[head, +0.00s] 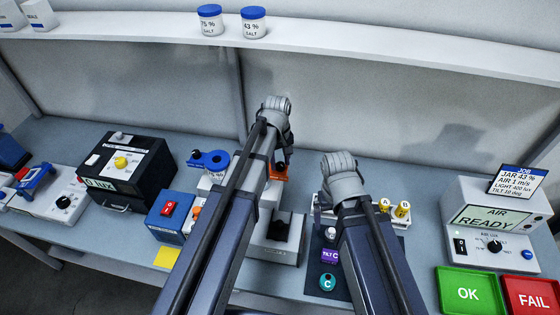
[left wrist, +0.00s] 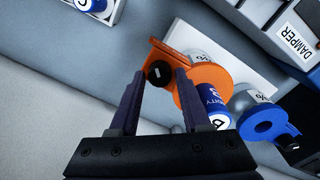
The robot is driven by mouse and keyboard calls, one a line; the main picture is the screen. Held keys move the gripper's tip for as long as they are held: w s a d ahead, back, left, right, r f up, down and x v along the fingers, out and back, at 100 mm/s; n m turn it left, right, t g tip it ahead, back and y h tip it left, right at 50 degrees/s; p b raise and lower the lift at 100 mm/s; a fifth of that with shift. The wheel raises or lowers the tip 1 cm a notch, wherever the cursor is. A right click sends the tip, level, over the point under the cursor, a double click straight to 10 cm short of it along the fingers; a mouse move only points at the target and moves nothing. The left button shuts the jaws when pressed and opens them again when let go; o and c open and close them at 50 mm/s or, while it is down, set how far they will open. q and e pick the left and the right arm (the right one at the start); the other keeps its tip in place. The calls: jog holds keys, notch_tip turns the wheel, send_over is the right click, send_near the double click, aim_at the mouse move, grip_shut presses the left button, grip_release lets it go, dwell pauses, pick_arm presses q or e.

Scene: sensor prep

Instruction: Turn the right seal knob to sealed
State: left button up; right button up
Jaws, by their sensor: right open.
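The right seal is an orange collar (left wrist: 200,85) around a pale jar. Its black knob (left wrist: 158,73) with a white mark shows in the left wrist view. My left gripper (left wrist: 160,72) is open, its two dark fingertips on either side of the knob, with narrow gaps. In the head view the orange collar (head: 279,173) is partly hidden by my left arm. The left seal, a blue collar (left wrist: 268,123), is on the neighbouring jar; it also shows in the head view (head: 210,160). My right gripper (head: 340,185) is open over the dark mat; its fingers are mostly hidden.
A dark mat (head: 312,262) with small lettered pieces lies under my right arm. A blue box with a red switch (head: 168,209) and a black device (head: 124,170) stand left. The READY device (head: 495,218), green OK pad (head: 468,293) and red FAIL pad (head: 530,296) are right.

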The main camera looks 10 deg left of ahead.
aim_at(279, 165)
pick_arm(q)
jog(key=shift+o, duration=1.2)
notch_tip(279, 165, up, 8)
jog(key=p, duration=0.8)
jog(key=shift+s+a, duration=0.1)
jog(key=shift+a, duration=0.05)
jog(key=shift+f, duration=0.1)
jog(key=shift+s, duration=0.1)
